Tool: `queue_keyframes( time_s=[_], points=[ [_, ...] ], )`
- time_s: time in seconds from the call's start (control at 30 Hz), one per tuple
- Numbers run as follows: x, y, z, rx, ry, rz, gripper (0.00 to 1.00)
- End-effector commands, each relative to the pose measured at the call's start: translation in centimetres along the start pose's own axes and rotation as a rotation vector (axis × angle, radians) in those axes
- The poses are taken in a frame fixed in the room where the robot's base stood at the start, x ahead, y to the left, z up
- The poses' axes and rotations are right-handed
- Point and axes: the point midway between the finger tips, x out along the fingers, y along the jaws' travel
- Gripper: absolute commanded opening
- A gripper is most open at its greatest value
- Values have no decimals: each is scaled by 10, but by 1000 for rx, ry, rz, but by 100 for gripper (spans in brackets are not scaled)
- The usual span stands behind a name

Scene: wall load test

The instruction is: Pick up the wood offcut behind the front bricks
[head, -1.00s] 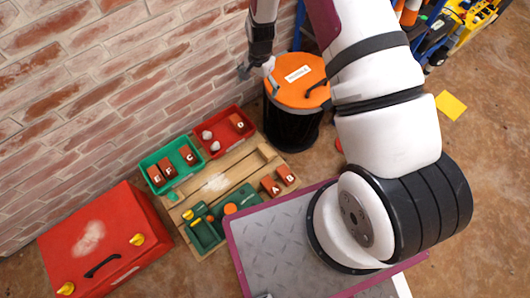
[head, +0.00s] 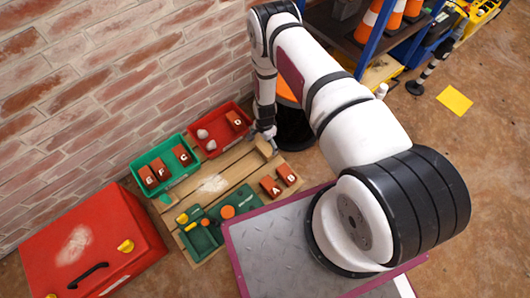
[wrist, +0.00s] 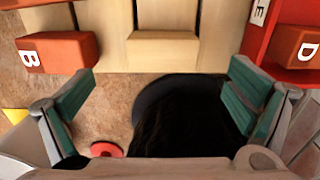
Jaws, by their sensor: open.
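The wood offcut (wrist: 163,48) is a pale block lying on the wooden pallet, near the middle top of the wrist view. In the head view the offcut (head: 264,146) shows small at the pallet's right end, partly by my gripper (head: 268,133). The front bricks A (head: 270,186) and B (head: 287,173) lie on the pallet's near side; brick B also shows in the wrist view (wrist: 57,52). My gripper (wrist: 158,85) is open and empty, its teal-padded fingers wide apart. The offcut lies beyond the fingertips in the wrist view, between their lines.
A red bin (head: 207,155) with brick D and a green bin (head: 181,177) with several bricks stand along the wall side. A black bucket (head: 296,128) stands beside the pallet's right end, close to my arm. A green tool tray (head: 205,240) lies on the pallet.

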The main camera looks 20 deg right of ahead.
Motion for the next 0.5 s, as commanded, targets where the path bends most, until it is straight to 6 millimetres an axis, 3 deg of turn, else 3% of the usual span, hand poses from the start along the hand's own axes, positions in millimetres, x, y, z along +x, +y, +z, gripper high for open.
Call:
queue_keyframes(
  time_s=[0.1,0.37,0.5],
  points=[
    [18,0,0,-2,0,0,98],
    [31,-1,-1,-1,0,0,98],
    [47,-2,-3,-2,0,-1,98]
  ],
)
